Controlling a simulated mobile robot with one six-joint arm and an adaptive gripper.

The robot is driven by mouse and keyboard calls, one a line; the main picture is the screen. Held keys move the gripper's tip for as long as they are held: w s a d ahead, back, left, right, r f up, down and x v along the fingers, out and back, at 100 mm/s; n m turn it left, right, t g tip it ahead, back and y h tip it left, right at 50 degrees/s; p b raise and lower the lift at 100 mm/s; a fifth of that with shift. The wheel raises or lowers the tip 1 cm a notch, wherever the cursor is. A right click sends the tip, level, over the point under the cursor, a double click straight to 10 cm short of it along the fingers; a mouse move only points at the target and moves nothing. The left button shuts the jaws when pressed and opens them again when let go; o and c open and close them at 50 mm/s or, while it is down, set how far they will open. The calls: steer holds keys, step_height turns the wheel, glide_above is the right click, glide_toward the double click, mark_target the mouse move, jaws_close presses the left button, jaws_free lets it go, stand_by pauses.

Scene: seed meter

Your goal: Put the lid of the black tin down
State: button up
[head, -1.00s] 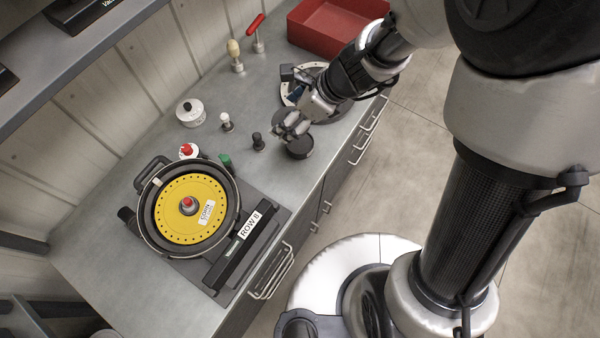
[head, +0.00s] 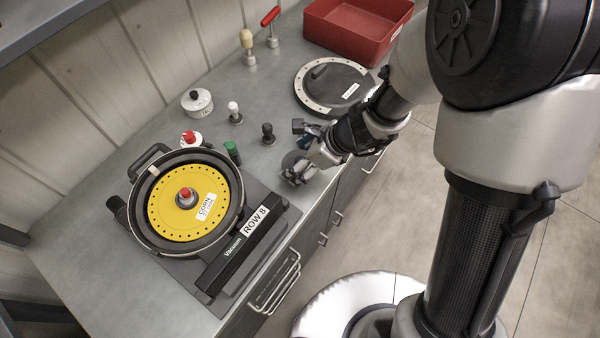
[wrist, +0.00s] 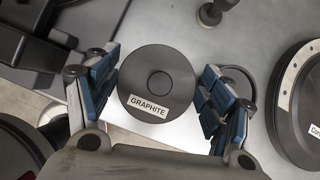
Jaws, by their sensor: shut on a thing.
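The lid of the black tin is a round black disc with a raised middle and a white GRAPHITE label. It shows face-on in the middle of the wrist view (wrist: 157,68). My gripper (wrist: 160,88) has one blue-padded finger on either side and is shut on the lid's rim. In the head view my gripper (head: 293,176) is low near the counter's front edge, to the right of the seed meter. Whether the lid touches the counter cannot be told.
The seed meter with its yellow plate (head: 165,210) stands to the left. A black knob (head: 268,133), a white knob (head: 235,113) and a green cap (head: 232,151) stand nearby. A black disc with a pale ring (head: 303,90) and a red bin (head: 345,40) lie farther back.

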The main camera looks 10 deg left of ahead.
mark_target(306, 167)
steer(key=shift+f+b, duration=1.2)
steer(key=shift+f, duration=1.05)
steer(key=shift+f, duration=0.15)
steer(key=o, duration=0.7)
steer(key=shift+c, duration=0.2)
steer(key=shift+d+r, duration=0.15)
steer(key=shift+r, duration=0.4)
steer(key=p+v, duration=0.5)
steer(key=v, duration=0.6)
steer(key=shift+p, duration=0.35)
